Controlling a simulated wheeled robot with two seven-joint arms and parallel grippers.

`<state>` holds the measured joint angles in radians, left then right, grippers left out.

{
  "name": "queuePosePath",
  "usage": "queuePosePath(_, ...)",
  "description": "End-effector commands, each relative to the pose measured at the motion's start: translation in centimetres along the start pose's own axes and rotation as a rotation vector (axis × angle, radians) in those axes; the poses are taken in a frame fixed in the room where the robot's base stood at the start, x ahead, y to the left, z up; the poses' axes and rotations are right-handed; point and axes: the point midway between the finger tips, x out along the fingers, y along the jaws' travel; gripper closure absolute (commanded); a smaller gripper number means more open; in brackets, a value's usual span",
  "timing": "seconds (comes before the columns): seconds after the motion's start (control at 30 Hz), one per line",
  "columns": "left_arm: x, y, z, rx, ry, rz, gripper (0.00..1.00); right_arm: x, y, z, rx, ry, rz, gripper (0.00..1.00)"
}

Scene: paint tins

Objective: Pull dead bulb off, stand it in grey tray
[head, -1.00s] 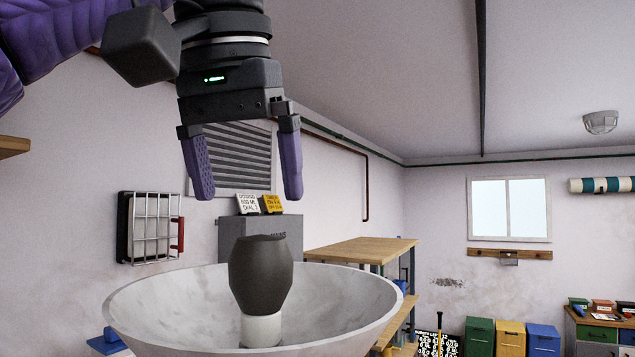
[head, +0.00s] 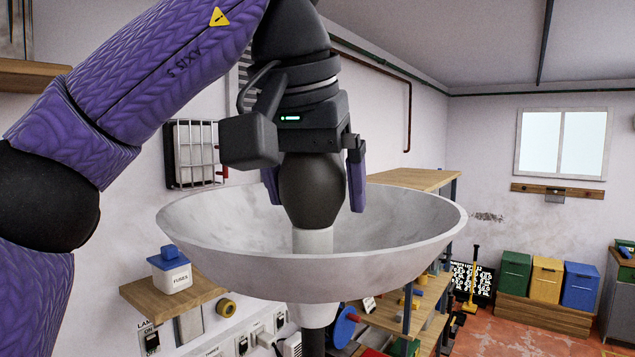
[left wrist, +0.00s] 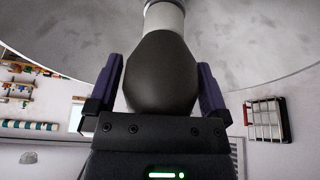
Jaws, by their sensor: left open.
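The dead bulb (head: 311,190) is dark grey and stands upright on a white neck (head: 312,240) in the middle of a wide, pale lamp bowl (head: 210,250). My left gripper (head: 317,190) has come down over the bulb from above, with one purple finger on each side. The jaws are open. In the left wrist view the bulb (left wrist: 161,75) sits between the two fingers, and a gap shows beside each finger. The grey tray cannot be made out. My right gripper is not in view.
A wooden wall shelf (head: 140,300) with a fuses box (head: 170,272) is at lower left. A caged wall fitting (head: 193,155) hangs behind the bowl. Wooden shelving (head: 415,180) stands behind at right. Coloured bins (head: 547,280) stand farther right.

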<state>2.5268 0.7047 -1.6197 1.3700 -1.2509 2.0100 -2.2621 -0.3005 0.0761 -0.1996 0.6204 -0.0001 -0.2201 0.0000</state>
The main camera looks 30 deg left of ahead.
Motion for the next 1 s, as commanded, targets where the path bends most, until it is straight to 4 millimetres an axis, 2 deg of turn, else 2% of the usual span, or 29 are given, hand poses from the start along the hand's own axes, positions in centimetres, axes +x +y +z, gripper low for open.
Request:
queuePosePath(0.2,0.02,0.01,0.00,0.000,0.000,0.000,0.02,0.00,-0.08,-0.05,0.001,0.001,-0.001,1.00)
queuePosePath(0.53,0.00,0.02,0.00,0.001,-0.001,0.001,0.72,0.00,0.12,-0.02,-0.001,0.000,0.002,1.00)
queuePosePath(0.57,0.00,0.02,0.00,0.001,-0.001,0.001,0.20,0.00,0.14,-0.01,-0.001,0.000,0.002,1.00)
queuePosePath(0.87,-0.01,0.02,0.01,0.001,-0.001,0.001,0.84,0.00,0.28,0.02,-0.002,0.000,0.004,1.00)
queuePosePath(0.9,-0.01,0.02,0.01,0.001,-0.001,0.001,0.89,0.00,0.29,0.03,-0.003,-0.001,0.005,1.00)
queuePosePath(1.0,-0.18,0.03,-0.07,0.001,-0.001,0.001,0.89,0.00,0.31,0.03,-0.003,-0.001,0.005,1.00)
